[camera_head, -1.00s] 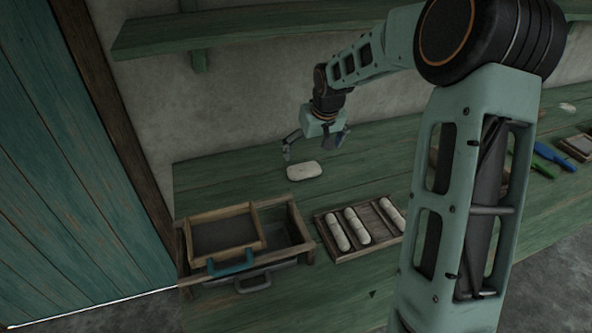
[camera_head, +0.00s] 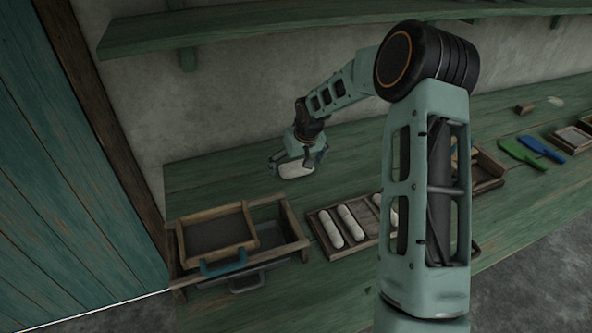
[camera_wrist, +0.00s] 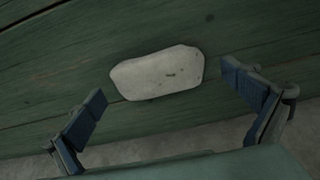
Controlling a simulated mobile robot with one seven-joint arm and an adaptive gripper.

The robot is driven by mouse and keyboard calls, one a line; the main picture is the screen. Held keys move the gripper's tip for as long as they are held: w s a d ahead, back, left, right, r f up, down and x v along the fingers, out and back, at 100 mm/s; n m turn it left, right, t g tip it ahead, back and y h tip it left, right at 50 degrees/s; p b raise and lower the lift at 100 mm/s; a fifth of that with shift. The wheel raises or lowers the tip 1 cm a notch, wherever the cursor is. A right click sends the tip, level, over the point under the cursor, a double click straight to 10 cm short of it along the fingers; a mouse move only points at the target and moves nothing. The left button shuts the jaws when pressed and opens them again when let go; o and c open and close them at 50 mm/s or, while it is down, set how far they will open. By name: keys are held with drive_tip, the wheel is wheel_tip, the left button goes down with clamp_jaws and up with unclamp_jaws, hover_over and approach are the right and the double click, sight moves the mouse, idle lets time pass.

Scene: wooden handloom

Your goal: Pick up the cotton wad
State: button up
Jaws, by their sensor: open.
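The cotton wad is a pale, rounded, flat block with a few dark specks. It lies on the green wooden bench, in the wrist view (camera_wrist: 158,74) at the upper middle and in the head view (camera_head: 296,169) just below my gripper. My gripper (camera_head: 297,163) is open and empty, its fingers pointing down close over the wad. In the wrist view, my gripper's two blue-padded fingers (camera_wrist: 168,103) stand wide apart, left and right of the wad, with gaps on both sides. The wad sits somewhat beyond the fingertips there. Contact is not visible.
Green (camera_head: 522,153) and blue (camera_head: 541,149) tools lie at right. A shelf (camera_head: 300,22) runs above.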

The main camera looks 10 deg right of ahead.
sight(294, 164)
drive_tip(key=c, duration=0.9)
drive_tip(key=shift+r, duration=0.1)
drive_tip(key=shift+c, duration=0.2)
drive_tip(key=shift+r, duration=0.55)
wheel_tip(294, 164, up, 2)
drive_tip(key=shift+s+r, duration=0.1)
drive_tip(key=shift+r, duration=0.1)
drive_tip(key=s+a+r, duration=0.1)
drive_tip(key=s+r, duration=0.3)
drive_tip(key=s, duration=0.2)
drive_tip(key=s+a+r+p, duration=0.1)
drive_tip(key=s+r, duration=0.4)
drive_tip(key=s, duration=0.2)
drive_tip(key=shift+s+a+r, duration=0.15)
drive_tip(key=shift+s+a, duration=0.15)
